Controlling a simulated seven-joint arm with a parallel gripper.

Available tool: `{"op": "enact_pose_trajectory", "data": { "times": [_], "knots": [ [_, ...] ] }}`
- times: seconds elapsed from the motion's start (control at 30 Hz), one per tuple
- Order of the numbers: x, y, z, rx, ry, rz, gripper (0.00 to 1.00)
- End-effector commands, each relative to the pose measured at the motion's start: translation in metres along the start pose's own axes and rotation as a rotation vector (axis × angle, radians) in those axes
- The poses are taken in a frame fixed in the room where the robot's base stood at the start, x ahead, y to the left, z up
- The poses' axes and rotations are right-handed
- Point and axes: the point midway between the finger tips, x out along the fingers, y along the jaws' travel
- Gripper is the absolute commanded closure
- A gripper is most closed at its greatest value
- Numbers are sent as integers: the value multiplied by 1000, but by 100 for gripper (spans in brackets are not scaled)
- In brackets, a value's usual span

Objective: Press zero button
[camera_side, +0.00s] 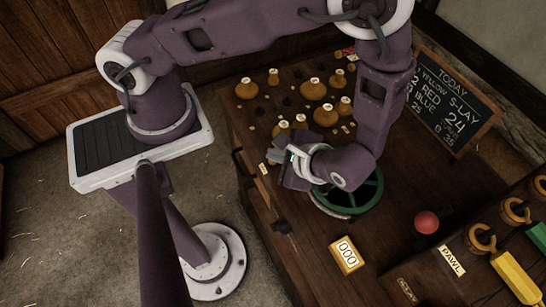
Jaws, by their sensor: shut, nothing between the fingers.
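A small counter (347,255) with a yellow-brown body and a white face stands on the wooden bench, and its face appears to read 000. I cannot make out a button marked zero. A red ball-shaped knob (426,222) stands on the bench to the right of the counter. My gripper (277,157) is shut and empty over the left part of the bench, beside the green wheel. It is up and left of the counter, well apart from it. My wrist hides part of the bench and the wheel.
A green handwheel (367,193) lies under my wrist. Several wooden knobs (313,90) with pale tags stand at the back. A chalkboard (452,98) leans at the right. A PAWL label (451,261), wooden rings (480,238) and a yellow block (516,278) are at the lower right.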

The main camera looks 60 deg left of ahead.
Motion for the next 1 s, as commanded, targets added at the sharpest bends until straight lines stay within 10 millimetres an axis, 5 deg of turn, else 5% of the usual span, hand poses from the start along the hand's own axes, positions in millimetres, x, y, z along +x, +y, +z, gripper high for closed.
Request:
{"op": "enact_pose_trajectory", "data": {
  "times": [0.53,1.0],
  "knots": [
    [-11,-8,8,0,1,1,100],
    [-42,-31,30,-1,0,0,100]
  ]
}}
